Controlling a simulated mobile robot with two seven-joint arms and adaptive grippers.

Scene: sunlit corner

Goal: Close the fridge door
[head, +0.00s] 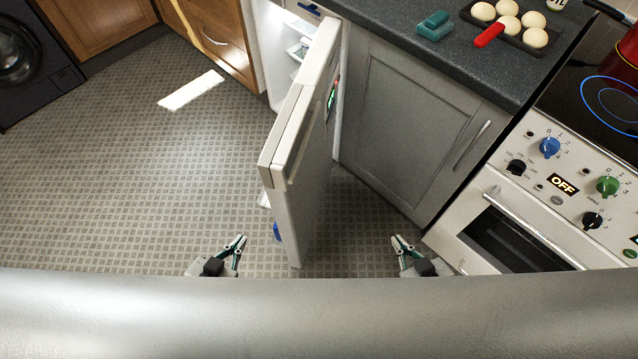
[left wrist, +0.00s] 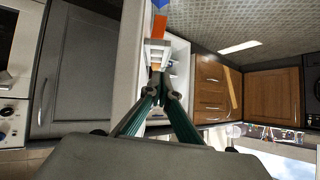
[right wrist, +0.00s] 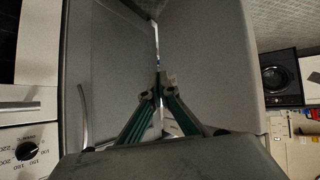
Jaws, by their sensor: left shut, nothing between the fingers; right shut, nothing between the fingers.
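The white fridge door (head: 308,150) stands wide open in the head view, jutting out toward me. Its outer face, with a small display, faces right. The lit fridge interior (head: 297,45) shows behind it on the left and in the left wrist view (left wrist: 180,62). My left gripper (head: 241,239) is shut and empty, low on the door's inner side, apart from it. My right gripper (head: 396,240) is shut and empty, to the right of the door's outer face, apart from it. In the right wrist view the door (right wrist: 205,65) fills the middle right.
A grey cabinet (head: 415,130) stands right of the fridge, under a dark counter (head: 385,18). An oven (head: 520,215) is at the right. Wooden drawers (head: 215,45) stand left of the fridge. The patterned floor (head: 120,160) is clear at the left.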

